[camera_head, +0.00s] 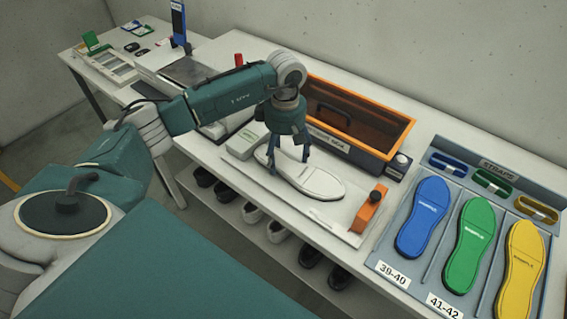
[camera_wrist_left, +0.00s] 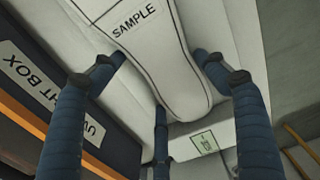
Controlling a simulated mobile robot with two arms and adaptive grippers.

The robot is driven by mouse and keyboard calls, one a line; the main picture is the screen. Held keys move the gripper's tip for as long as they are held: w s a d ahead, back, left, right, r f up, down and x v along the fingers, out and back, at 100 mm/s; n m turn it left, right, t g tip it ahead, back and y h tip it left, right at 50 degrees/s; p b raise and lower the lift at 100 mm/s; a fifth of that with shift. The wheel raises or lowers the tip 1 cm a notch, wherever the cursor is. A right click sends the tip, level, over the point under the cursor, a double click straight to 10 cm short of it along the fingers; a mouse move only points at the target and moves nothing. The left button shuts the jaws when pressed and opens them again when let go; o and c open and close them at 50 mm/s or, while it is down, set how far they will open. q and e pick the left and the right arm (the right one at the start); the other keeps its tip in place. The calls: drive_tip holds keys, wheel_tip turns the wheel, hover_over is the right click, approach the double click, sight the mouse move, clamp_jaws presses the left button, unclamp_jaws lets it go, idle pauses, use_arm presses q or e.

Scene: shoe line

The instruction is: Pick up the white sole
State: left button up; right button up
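The white sole (camera_head: 318,181) lies flat on a light board on the table in the head view. In the left wrist view the white sole (camera_wrist_left: 165,55), marked SAMPLE, runs between my fingers. My left gripper (camera_head: 287,163) points down over the sole's far, narrower end. In the left wrist view the left gripper (camera_wrist_left: 158,75) is open, with one finger on each side of the sole and a third by its rounded end. I cannot tell whether any finger touches the sole. My right gripper is not in view.
An orange-framed UV light box (camera_head: 395,143) stands behind the sole. A small pale green box (camera_head: 241,144) is left of it. Blue (camera_head: 422,215), green (camera_head: 468,243) and yellow (camera_head: 521,270) soles lie in a grey tray at the right.

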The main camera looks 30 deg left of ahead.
use_arm(q)
drive_tip(key=c, duration=0.3)
drive_tip(key=shift+c, duration=0.2)
drive_tip(key=shift+r, duration=0.1)
drive_tip(key=shift+w+r, duration=0.1)
drive_tip(key=shift+r, duration=0.15)
wheel_tip(320, 180, up, 13)
drive_tip(key=b, duration=0.3)
wheel_tip(320, 180, up, 6)
hover_over(286, 158)
drive_tip(key=shift+a+r+p, duration=0.1)
drive_tip(key=shift+r+p, duration=0.05)
drive_tip(key=shift+p, duration=0.3)
